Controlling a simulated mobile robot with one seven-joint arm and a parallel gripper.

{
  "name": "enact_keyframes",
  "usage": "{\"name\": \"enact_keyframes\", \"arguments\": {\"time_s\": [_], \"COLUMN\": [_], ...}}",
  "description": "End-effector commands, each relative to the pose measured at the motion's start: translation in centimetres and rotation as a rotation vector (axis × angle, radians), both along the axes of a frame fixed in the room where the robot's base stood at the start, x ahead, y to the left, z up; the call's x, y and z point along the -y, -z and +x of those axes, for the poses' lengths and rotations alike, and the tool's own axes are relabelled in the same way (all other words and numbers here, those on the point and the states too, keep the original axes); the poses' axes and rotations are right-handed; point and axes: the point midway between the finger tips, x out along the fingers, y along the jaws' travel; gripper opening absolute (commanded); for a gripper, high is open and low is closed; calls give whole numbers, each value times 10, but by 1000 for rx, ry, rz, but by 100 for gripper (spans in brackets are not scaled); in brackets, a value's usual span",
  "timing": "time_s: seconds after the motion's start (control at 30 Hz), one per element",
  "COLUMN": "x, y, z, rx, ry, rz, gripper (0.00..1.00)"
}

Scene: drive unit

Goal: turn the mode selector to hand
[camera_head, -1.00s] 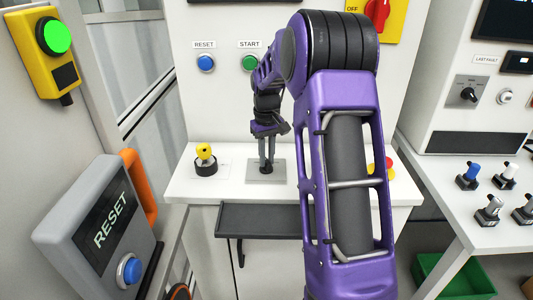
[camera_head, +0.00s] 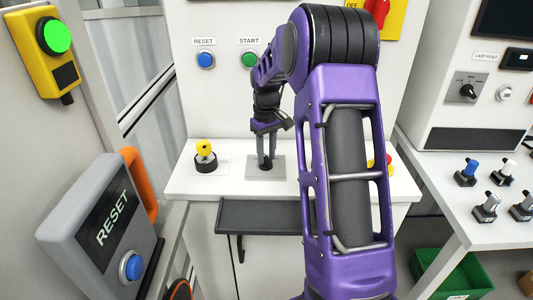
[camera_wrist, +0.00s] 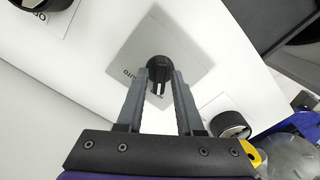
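The mode selector is a black knob (camera_wrist: 158,68) on a square grey plate (camera_head: 282,166), set in the white console top. The knob's pointer faces toward my gripper's palm. My gripper (camera_wrist: 160,78) is pointing down at the knob, with one finger on each side of it. The fingers stand apart, with a gap between them; whether they touch the knob's sides cannot be told. In the head view the fingers (camera_head: 265,160) partly hide the knob.
A yellow-topped knob (camera_head: 205,150) stands left of the plate. A red button (camera_head: 388,160) is to the right, partly behind my arm. Blue RESET (camera_head: 205,60) and green START (camera_head: 249,60) buttons are on the upright panel. A dark shelf (camera_head: 262,215) juts below the console.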

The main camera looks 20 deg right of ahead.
Motion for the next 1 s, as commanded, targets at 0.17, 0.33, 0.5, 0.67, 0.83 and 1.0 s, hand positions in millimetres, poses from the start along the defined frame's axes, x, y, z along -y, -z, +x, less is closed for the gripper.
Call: {"name": "enact_keyframes", "arguments": {"time_s": [0.17,0.33,0.5,0.67,0.83,1.0], "x": [0,0,0,0,0,0], "y": [0,-1,-15,-48,-91,-131], "z": [0,0,1,1,1,1], "rx": [0,0,2,4,4,3], "ry": [1,2,2,2,1,2], "rz": [0,0,-1,-1,-1,0], "gripper": [50,50,50,50,50,50]}}
